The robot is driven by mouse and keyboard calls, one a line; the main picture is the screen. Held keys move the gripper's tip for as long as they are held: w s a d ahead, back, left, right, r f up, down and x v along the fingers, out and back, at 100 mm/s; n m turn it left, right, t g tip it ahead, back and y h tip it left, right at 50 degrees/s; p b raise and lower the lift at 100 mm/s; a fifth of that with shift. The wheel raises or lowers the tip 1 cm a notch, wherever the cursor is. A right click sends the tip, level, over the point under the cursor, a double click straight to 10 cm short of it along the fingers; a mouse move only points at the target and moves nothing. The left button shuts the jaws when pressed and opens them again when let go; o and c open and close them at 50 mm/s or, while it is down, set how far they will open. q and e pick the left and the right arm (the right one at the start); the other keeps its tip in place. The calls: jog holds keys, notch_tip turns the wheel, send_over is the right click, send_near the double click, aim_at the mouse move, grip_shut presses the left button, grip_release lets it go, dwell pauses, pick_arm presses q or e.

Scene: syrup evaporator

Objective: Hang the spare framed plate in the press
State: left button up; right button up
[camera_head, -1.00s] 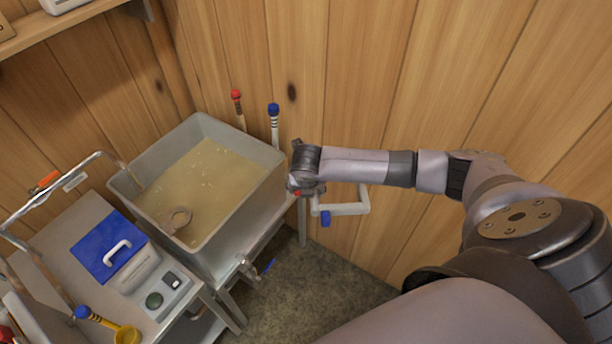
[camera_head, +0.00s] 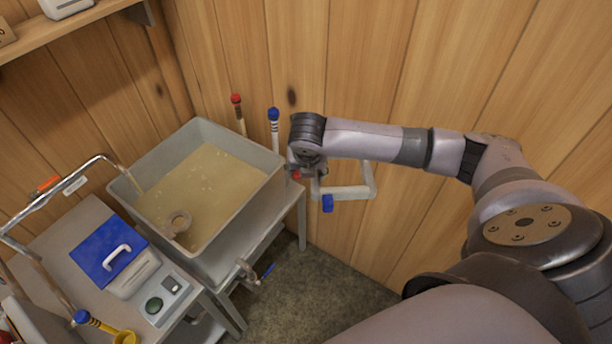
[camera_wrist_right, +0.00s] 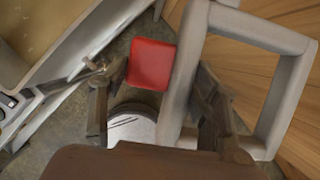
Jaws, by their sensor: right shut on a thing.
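The gripper is shut on the frame; the exact contact is partly hidden. My left gripper is out of view. I cannot make out the press.
A grey tank (camera_head: 234,205) of tan liquid stands left of the gripper, with a blue-handled valve (camera_head: 250,272) below its edge. A bench with a blue lid (camera_head: 107,250) is at left. Floor (camera_head: 310,290) lies below.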

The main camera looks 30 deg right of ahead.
notch_tip(320, 180, up, 12)
jog(key=shift+r, duration=0.25)
dwell(0.7)
dwell(1.1)
